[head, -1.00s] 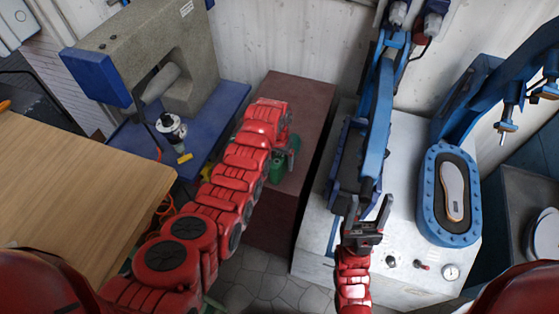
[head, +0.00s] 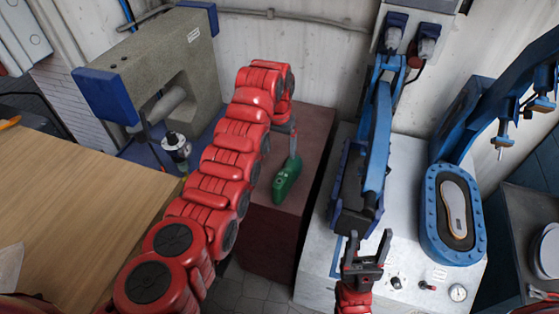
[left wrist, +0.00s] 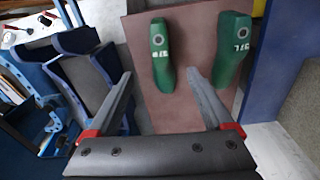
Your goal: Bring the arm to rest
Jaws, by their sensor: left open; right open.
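My left arm reaches in from the left in the head view, and its gripper (head: 294,143) is partly hidden behind its own wrist. In the left wrist view the left gripper (left wrist: 158,80) is open, with nothing between its fingers. It is above a reddish-brown bench top (head: 306,130) with two green shoe lasts, a left one (left wrist: 160,60) and a right one (left wrist: 232,50). One green last (head: 287,182) shows in the head view below the gripper. My right gripper (head: 370,240) is open and empty, pointing up in front of the blue press.
A white press cabinet (head: 405,150) carries a blue clamp arm (head: 376,140) and a blue oval tray (head: 432,220) holding a sole (head: 456,208). A wooden table (head: 70,210) is at the left. A grey-and-blue machine (head: 150,65) stands behind it.

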